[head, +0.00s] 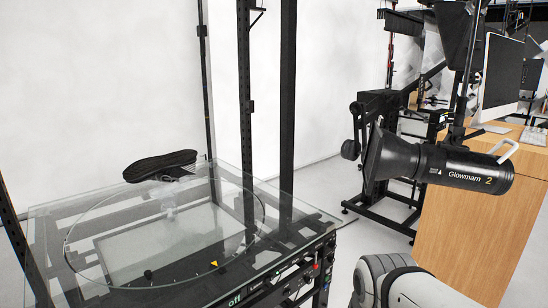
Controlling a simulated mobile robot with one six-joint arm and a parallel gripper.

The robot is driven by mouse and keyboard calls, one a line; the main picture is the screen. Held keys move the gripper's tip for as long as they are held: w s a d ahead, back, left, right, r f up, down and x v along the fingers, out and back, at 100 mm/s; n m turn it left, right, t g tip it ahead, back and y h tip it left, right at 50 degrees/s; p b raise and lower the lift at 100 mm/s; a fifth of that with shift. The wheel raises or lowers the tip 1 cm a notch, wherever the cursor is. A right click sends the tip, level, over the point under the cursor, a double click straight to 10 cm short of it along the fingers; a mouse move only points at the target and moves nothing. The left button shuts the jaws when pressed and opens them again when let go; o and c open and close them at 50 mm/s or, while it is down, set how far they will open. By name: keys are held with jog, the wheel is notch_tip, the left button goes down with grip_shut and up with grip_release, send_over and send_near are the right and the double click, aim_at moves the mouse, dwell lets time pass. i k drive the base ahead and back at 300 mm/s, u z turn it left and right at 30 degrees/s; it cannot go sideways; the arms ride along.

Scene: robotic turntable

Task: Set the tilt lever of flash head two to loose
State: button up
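Flash head two (460,168) is a black cylinder marked "Glowmam" and "2", at the right in the head view. Its reflector (385,160) points left. A pale looped handle (508,150) stands out at its rear upper right. The head hangs at a dark upright post (462,100); the joint between them is dark and small. I cannot make out the tilt lever or its setting there. A white and grey link of my arm shows at the bottom, below the flash head. My gripper is outside the view.
A glass turntable (85,205) in a black frame stands at the left, with a black-soled shoe (160,166) above it. Its front panel (290,278) has buttons. A wooden desk (480,230) with a monitor (503,72) stands behind the flash head. A black stand (380,205) is behind it.

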aim_at(458, 139)
jog(key=u, duration=0.35)
jog(key=k, duration=0.35)
jog(key=z, duration=1.2)
jog(key=i, duration=1.15)
jog(key=u, duration=0.3)
